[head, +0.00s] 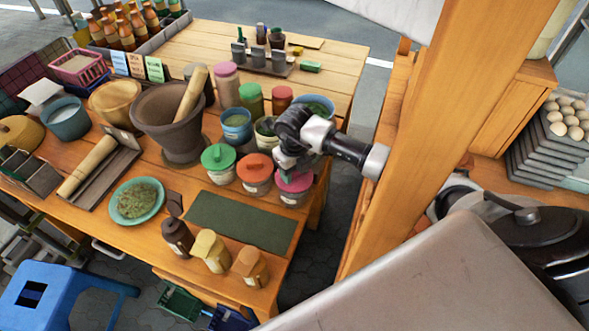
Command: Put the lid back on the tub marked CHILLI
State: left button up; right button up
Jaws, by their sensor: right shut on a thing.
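My right gripper (291,164) points down and is shut on a pink lid (295,182). The pink lid is at the top of a small tub (292,198) at the right end of the front row. I cannot tell whether it is fully seated. Beside it stand a tub with an orange lid (255,168) and a tub with a green lid (218,158). The labels are too small to read, so I cannot tell which tub is marked CHILLI. My left gripper is not in view.
A dark green mat (242,222) lies bare in front of the tubs. A large mortar (178,125) with a pestle stands to the left. Open tubs (236,125) and lidded jars (251,97) crowd behind. A wooden post (450,130) rises right.

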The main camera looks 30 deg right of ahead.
dwell(0.4)
jog(key=o, duration=1.4)
jog(key=shift+r, duration=0.1)
jog(key=shift+r+p, duration=2.4)
jog(key=shift+r, duration=1)
grip_shut()
